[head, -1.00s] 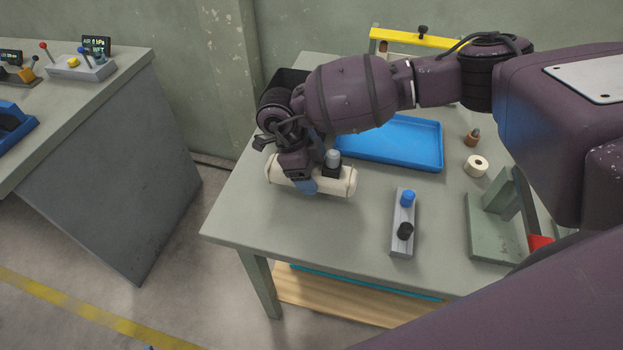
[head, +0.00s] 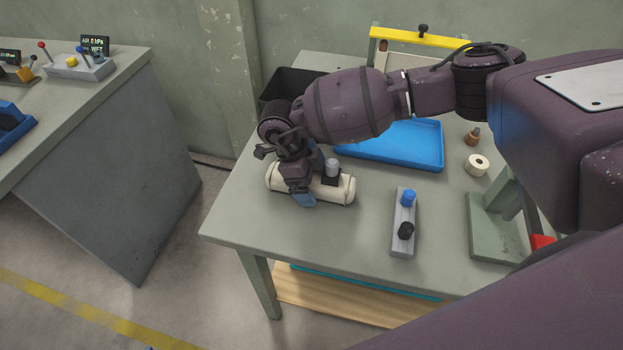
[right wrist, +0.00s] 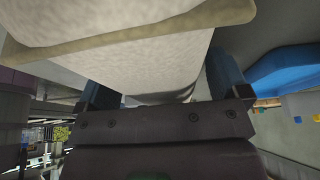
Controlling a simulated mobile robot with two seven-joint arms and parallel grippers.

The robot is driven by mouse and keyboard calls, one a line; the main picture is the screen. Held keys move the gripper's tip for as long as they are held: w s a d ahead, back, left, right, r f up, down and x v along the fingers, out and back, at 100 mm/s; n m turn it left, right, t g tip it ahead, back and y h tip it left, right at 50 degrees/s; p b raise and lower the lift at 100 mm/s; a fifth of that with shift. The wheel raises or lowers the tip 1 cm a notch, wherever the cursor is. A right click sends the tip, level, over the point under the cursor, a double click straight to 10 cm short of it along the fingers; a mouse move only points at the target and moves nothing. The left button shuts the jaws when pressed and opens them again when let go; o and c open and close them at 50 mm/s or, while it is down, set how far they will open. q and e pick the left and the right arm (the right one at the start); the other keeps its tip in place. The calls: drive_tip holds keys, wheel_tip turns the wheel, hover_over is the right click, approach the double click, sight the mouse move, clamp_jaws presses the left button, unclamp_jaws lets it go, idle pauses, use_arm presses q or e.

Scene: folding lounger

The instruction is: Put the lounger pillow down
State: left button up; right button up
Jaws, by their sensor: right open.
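The lounger pillow (head: 337,189) is a cream roll lying on the green-grey table (head: 255,222) near its left edge. My right gripper (head: 306,196) is at the pillow from above, with its blue fingertip showing in front of the pillow's near side. In the right wrist view the pillow (right wrist: 140,50) fills the upper middle, with the blue-tipped fingers (right wrist: 160,80) apart on either side of it. The gripper is open. The far finger is hidden in the head view. My left gripper is not in view.
A blue tray (head: 425,155) lies behind the pillow, and a black bin (head: 285,85) stands at the back left. A grey block with blue and black knobs (head: 403,222) stands to the right. A tape roll (head: 476,165) and green bracket (head: 490,228) are further right. The front left table corner is clear.

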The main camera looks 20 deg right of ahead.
drive_tip(key=shift+r, duration=0.1)
drive_tip(key=v, duration=1.2)
drive_tip(key=shift+a, duration=0.1)
